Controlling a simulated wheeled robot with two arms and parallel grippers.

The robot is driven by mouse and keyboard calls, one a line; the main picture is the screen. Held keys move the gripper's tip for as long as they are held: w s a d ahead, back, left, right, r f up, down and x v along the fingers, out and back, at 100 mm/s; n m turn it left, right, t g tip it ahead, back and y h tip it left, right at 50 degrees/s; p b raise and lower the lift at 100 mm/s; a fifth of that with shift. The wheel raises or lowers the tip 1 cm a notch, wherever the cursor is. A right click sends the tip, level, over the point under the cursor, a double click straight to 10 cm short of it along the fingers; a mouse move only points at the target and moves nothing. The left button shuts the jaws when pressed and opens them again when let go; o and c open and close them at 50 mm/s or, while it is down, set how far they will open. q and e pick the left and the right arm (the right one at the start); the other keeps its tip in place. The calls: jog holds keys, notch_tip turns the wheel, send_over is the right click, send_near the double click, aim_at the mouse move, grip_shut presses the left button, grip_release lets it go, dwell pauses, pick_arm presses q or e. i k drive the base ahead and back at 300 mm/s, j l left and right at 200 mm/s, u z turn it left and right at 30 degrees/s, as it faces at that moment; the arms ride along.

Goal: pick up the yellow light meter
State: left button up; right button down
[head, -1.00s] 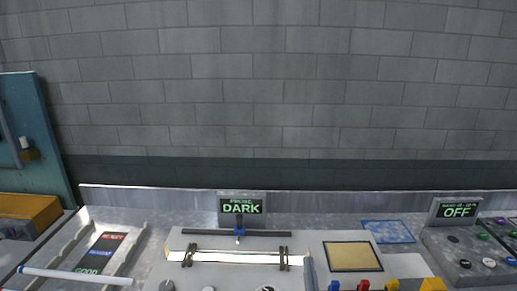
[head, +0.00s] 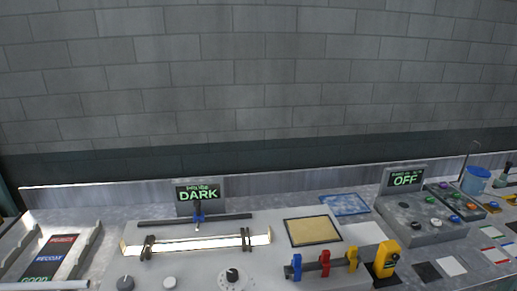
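The yellow light meter (head: 385,258) appears to be the upright yellow block with a dark round face. It stands on the bench near the lower right of the head view, just right of a small rail with blue, red and yellow pieces. Its lower part shows dark against the bench. Neither of my grippers shows in this view.
A grey panel with a DARK display (head: 198,195) and a glass tube (head: 195,243) on holders is left of the meter. A control box reading OFF (head: 405,180) stands behind it. Flat black and white squares (head: 451,266) lie to its right. A blue cup (head: 475,180) stands far right.

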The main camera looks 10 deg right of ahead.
aim_at(383, 266)
jog(key=z, duration=1.3)
jog(key=i, duration=0.35)
